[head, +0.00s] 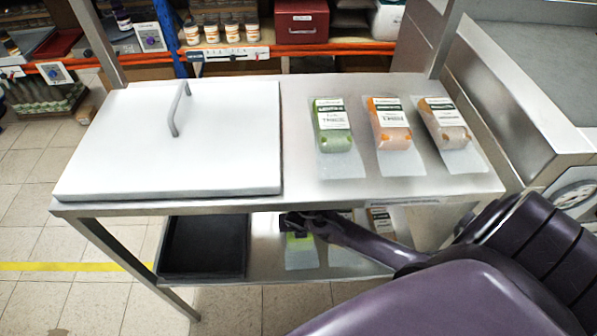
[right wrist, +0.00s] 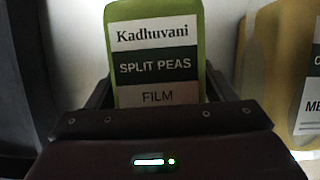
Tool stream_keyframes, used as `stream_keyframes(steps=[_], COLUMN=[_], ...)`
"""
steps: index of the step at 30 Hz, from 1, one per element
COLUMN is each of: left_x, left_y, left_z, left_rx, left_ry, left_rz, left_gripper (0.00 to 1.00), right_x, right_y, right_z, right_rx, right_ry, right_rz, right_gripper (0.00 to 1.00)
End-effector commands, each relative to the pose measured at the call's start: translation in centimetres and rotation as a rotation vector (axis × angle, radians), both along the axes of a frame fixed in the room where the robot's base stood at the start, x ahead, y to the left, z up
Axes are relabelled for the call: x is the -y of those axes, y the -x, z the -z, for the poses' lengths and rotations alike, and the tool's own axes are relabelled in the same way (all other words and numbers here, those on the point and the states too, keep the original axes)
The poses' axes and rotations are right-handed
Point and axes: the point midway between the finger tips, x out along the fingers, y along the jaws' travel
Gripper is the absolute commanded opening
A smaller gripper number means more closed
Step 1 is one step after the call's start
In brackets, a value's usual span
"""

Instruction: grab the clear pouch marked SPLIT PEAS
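The SPLIT PEAS pouch (right wrist: 155,65) is green with a white, dark green and pinkish label, and fills the middle of the right wrist view. In the head view a green-topped clear pouch (head: 300,252) lies on the lower shelf, partly hidden by my right gripper (head: 296,221). In the right wrist view my right gripper (right wrist: 160,96) has its fingers apart, one on each side of the pouch. I cannot tell whether they touch it. My left gripper is out of view.
An orange-yellow pouch (right wrist: 275,70) is close on the right in the wrist view. A black tray (head: 205,247) sits left on the lower shelf.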

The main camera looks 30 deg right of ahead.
Motion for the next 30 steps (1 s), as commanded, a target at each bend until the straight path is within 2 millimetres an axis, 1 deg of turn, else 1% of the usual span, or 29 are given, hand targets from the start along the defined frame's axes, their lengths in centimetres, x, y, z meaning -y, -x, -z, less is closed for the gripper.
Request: stream_keyframes(steps=[1,6,7,14,17,22,26,27,28,30], left_x=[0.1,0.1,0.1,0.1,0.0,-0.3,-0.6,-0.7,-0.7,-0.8], left_y=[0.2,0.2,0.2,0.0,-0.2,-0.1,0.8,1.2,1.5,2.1], left_z=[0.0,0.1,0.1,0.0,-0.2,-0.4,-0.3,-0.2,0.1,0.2], left_rx=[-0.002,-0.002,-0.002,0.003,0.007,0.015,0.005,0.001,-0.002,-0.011], left_ry=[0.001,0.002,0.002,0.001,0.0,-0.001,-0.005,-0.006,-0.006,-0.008], left_rz=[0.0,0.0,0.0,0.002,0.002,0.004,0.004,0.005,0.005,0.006], left_gripper=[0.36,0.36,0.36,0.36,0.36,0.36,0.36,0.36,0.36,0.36], right_x=[0.0,0.0,0.0,0.0,0.0,0.1,0.1,0.0,-0.4,-1.0], right_y=[0.0,0.0,-0.1,-0.1,-0.1,-0.1,-0.1,0.0,0.8,2.0], right_z=[0.0,0.0,-0.1,-0.2,-0.5,-1.9,-3.5,-4.0,-3.6,-3.5], right_rx=[0.0,0.0,0.002,0.002,0.002,0.004,0.004,0.003,-0.001,-0.002], right_ry=[0.0,0.001,0.0,0.0,0.0,0.0,0.0,0.001,0.002,0.003], right_rz=[0.0,0.0,0.001,0.001,0.0,-0.001,-0.001,-0.002,-0.004,-0.004], right_gripper=[0.61,0.38,0.37,0.37,0.37,0.37,0.37,0.37,0.37,0.37])
